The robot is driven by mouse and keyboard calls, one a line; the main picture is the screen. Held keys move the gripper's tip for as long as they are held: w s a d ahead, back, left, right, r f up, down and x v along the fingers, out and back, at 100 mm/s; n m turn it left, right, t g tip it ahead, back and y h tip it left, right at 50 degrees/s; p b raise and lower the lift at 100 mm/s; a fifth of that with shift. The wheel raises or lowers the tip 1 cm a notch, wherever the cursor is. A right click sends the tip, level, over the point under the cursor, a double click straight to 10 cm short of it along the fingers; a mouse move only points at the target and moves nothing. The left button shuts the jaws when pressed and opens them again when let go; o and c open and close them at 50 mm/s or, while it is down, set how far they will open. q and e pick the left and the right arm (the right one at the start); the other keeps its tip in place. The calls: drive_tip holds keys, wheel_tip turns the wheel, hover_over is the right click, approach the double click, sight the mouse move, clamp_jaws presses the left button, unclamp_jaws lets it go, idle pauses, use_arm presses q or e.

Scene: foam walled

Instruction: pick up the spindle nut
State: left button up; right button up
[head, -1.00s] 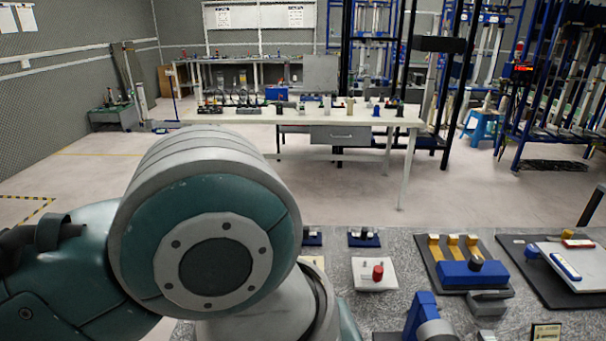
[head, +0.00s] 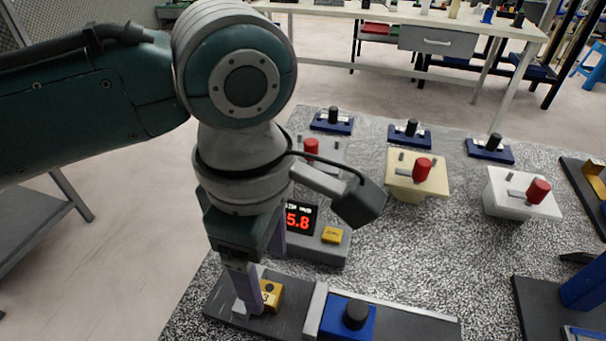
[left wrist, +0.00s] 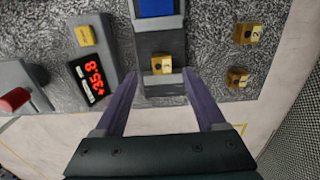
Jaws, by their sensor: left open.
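My left gripper (head: 266,283) points down over the near left of the speckled bench, its fingers open. A small yellow block (head: 270,295) with a dark hole and a mark on its face sits on a dark fixture, by the near finger. It may be the spindle nut; I cannot be sure. In the left wrist view the yellow block (left wrist: 161,64) lies between and slightly beyond the fingertips of the left gripper (left wrist: 160,74), with no grip visible. A blue block with a black knob (head: 347,317) sits on the same fixture. My right gripper is not in view.
A grey box with a red digital display (head: 300,218) stands just behind the gripper. Two loose numbered yellow blocks (left wrist: 243,55) lie right of the fixture in the wrist view. Several pedestals with red knobs (head: 417,175) stand farther back. The bench edge is close by.

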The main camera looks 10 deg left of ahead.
sight(268, 292)
use_arm(q)
wheel_tip(268, 292, down, 5)
drive_tip(key=shift+s+a+r+b, duration=0.1)
drive_tip(key=shift+s+a+b, duration=0.05)
drive_tip(key=shift+b, duration=0.35)
clamp_jaws()
idle(0.4)
